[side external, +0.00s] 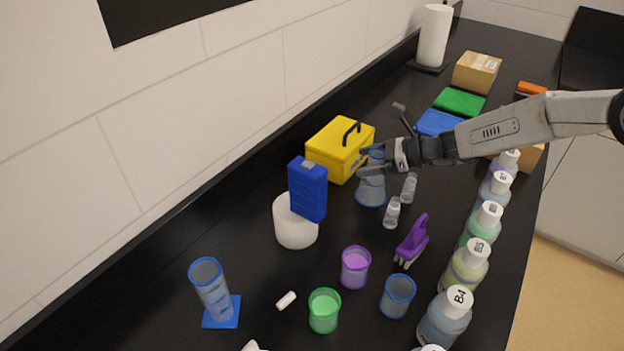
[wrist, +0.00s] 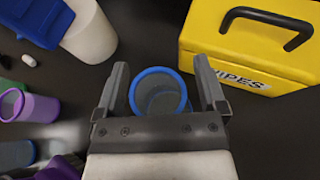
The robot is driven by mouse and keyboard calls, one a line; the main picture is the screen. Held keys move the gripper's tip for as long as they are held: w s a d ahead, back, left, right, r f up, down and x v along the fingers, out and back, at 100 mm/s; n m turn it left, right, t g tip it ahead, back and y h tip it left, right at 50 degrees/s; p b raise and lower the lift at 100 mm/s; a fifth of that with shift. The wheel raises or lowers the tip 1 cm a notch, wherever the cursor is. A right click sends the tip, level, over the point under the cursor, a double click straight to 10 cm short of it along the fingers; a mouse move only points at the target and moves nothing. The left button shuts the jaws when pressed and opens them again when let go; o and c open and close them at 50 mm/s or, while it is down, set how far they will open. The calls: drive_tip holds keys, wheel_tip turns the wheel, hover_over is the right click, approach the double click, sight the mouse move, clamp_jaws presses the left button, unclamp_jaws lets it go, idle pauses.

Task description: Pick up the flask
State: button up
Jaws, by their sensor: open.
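The flask (side external: 371,190) is clear bluish with a blue rim and stands on the black counter beside the yellow box. In the wrist view its round blue rim (wrist: 160,92) shows between the two fingers. My gripper (side external: 370,162) is open, its fingers on either side of the flask's upper part. It also shows in the wrist view (wrist: 160,85), with dark gaps between the fingers and the rim. The gripper's lower finger hides part of the flask's neck in the side view.
A yellow wipes box (side external: 340,150) stands close behind the flask. Small vials (side external: 392,212) stand just in front. A white cup (side external: 294,222) with a blue object is to the left. Purple (side external: 355,268), green (side external: 324,311) and blue (side external: 397,296) beakers stand nearer. Bottles (side external: 465,266) line the right edge.

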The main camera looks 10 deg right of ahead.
idle(0.4)
clamp_jaws()
drive_tip(key=shift+r, duration=0.15)
wheel_tip(320, 180, up, 10)
idle(0.8)
idle(0.4)
